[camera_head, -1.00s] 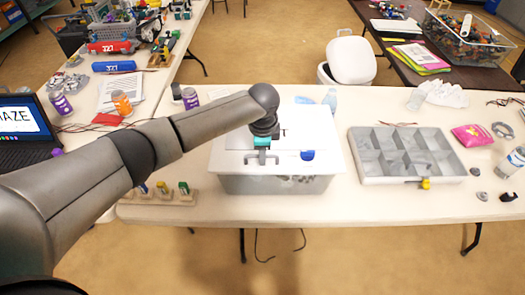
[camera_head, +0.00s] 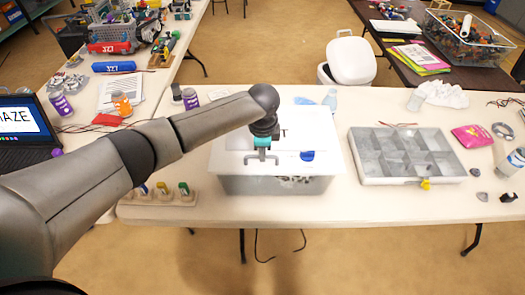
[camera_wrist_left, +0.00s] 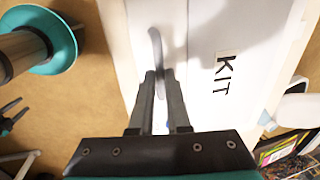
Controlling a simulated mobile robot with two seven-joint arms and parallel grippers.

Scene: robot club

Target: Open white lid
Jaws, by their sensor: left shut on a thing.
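The white lid (camera_head: 318,142) lies on a grey, see-through bin (camera_head: 270,185) on the white table. A grey handle shows on the lid near its front left part. My left gripper (camera_head: 262,157) is over the lid, shut on the handle. In the left wrist view, its two fingers (camera_wrist_left: 160,82) close around the curved grey handle (camera_wrist_left: 156,48), and the white lid (camera_wrist_left: 195,30) bears a "KIT" label. The far part of the lid is partly hidden by my left arm. My right gripper is not in view.
A grey compartment tray (camera_head: 455,178) stands right of the bin. A holder with small tools (camera_head: 160,198) stands to its left. Bottles, a laptop (camera_head: 25,128) and a pink packet (camera_head: 472,136) lie around. A white trash bin (camera_head: 350,60) stands behind the table.

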